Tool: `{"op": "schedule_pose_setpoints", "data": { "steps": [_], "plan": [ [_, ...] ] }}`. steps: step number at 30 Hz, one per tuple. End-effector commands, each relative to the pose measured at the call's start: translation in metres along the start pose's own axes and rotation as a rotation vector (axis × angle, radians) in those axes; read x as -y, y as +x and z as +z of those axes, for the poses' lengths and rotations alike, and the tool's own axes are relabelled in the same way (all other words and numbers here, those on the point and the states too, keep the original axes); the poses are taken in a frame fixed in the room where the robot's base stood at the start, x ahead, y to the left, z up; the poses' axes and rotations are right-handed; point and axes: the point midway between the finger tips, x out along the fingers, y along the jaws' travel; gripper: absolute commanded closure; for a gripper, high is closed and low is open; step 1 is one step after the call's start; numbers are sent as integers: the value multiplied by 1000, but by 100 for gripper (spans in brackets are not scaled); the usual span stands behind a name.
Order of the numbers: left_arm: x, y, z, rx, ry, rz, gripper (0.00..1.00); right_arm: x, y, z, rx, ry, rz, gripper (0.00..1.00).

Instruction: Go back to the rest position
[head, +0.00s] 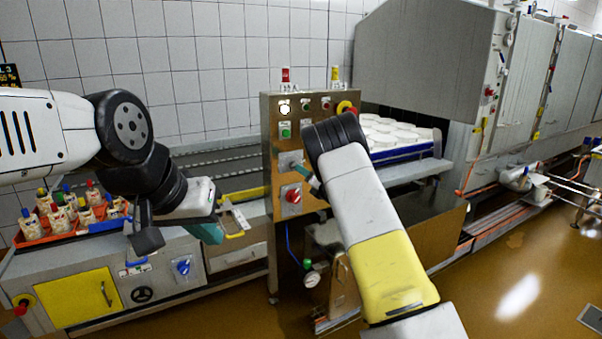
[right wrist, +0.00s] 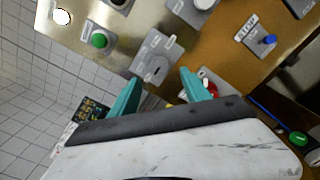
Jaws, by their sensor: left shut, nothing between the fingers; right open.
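My left gripper (head: 207,232) hangs in front of the conveyor bench at the left, its teal fingers shut and empty. My right arm reaches up from the bottom of the head view, and its gripper (head: 308,180) is in front of the control panel (head: 330,110), mostly hidden behind my own wrist. In the right wrist view, the right gripper's two teal fingers (right wrist: 162,92) are spread apart with nothing held. A grey rotary switch (right wrist: 155,66) on the panel lies just beyond the gap between them; whether the fingers touch the panel cannot be told.
An orange tray (head: 62,236) with several small coloured-top items stands on the bench at the left. White round moulds (head: 392,128) sit on a blue-edged tray to the right of the panel. A large grey machine (head: 425,55) stands behind. Open brown floor (head: 520,270) lies at the right.

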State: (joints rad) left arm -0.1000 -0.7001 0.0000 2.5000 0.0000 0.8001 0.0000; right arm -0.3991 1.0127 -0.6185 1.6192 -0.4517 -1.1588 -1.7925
Motion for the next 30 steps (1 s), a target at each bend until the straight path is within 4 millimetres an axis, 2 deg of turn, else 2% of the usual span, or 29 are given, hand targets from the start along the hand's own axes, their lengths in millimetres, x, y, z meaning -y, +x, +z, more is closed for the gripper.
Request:
{"op": "schedule_pose_setpoints", "data": {
  "steps": [3,12,14,17,20,24,27,30],
  "plan": [
    [0,0,0,0,0,0,100,0,-6,-1,-1,0,1,44],
    [0,0,0,0,0,0,100,0,-7,1,1,4,-2,44],
    [0,0,0,0,0,0,100,-1,-8,8,12,27,-14,44],
    [0,0,0,0,0,0,100,-2,-18,34,52,127,-68,44],
    [0,0,0,0,0,0,100,-4,-39,74,121,316,-158,44],
    [0,0,0,0,0,0,100,-11,-84,120,225,657,-290,44],
    [0,0,0,0,0,0,100,-20,-122,138,289,902,-370,44],
    [0,0,0,0,0,0,100,-36,-163,146,345,1143,-441,44]
  ]
}}
